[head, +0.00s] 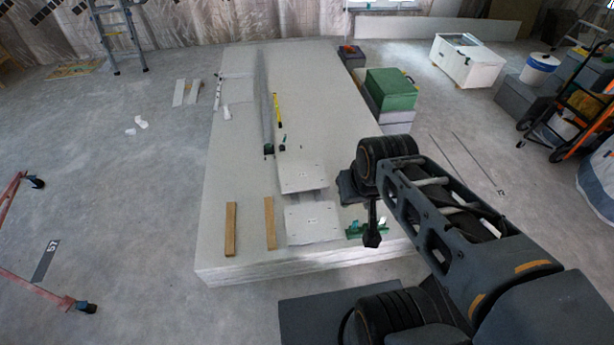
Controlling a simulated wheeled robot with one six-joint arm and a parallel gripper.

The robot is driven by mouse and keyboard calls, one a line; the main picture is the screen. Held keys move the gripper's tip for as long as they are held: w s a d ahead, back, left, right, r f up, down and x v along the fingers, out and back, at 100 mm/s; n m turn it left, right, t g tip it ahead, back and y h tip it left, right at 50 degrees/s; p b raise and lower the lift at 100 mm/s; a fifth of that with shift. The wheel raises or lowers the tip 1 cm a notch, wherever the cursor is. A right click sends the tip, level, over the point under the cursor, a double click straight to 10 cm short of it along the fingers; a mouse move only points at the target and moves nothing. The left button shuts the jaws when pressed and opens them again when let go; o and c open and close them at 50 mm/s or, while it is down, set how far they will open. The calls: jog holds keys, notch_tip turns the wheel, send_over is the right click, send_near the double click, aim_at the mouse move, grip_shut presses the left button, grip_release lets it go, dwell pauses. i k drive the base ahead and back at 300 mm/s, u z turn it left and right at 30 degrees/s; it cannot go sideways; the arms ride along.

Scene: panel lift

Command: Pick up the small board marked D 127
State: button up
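Two small white boards lie flat on a large pale stack of sheets (350,110). The farther board (303,177) and the nearer board (312,222) each carry a tiny dark mark, too small to read, so I cannot tell which is D 127. My gripper (372,241) hangs over the stack's near right part, to the right of the nearer board and apart from both boards in the picture. Its fingers are dark and small, and I cannot tell if they are open or shut. I see nothing held in it.
Two wooden strips (231,229) (270,222) lie left of the nearer board. A green item (353,230) lies near the stack's front right edge. A yellow level (277,110) and small tools lie farther back. Green and grey boxes (391,88) stand at the right.

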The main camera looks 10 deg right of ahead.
aim_at(316, 221)
jog(key=k, duration=0.5)
jog(key=u, duration=1.8)
jog(key=i, duration=1.4)
jog(key=z, duration=2.6)
